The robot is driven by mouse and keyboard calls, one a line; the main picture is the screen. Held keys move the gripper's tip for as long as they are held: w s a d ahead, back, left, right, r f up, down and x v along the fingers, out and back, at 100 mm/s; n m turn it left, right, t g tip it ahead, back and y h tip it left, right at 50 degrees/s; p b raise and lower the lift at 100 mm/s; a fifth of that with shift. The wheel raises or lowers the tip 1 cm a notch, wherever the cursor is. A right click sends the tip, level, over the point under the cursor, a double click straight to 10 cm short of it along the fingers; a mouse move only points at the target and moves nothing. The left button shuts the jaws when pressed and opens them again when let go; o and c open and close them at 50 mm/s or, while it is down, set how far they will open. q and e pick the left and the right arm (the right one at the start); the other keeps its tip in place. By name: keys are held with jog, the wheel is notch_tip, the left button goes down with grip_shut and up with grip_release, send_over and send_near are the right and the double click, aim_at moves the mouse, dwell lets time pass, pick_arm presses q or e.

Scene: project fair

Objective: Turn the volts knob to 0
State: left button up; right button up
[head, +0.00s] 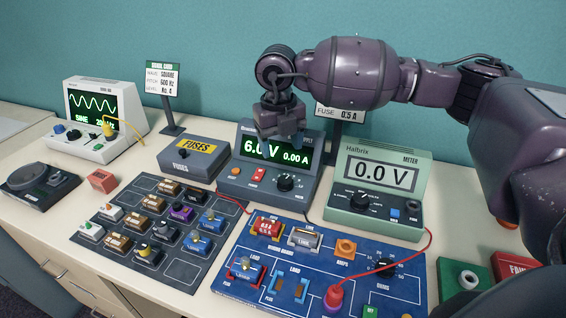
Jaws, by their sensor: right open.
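The grey bench supply (243,190) stands at the back middle of the table. Its green display reads 6.0 V and 0.00 A. The black volts knob (286,183) sits low on the right of its front face; its small markings are too small to read. My right gripper (281,136) points down in front of the supply's display, above the knob and apart from it. It is open and holds nothing. It hides part of the display and the supply's top edge. My left gripper is not in view.
A green meter (380,222) reading 0.0 V stands to the right. A blue wiring board (262,258) with blocks and a red lead lies in front. A FUSES box (190,158) stands left, beside a dark tray of parts (184,270). A scope (105,118) is at far left.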

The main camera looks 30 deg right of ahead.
aim_at(285, 179)
jog(key=f, duration=0.7)
jog(key=d+f+b, duration=0.1)
jog(key=f, duration=0.2)
jog(key=shift+w+f, duration=0.15)
jog(key=shift+f, duration=0.05)
jog(key=c, duration=0.9)
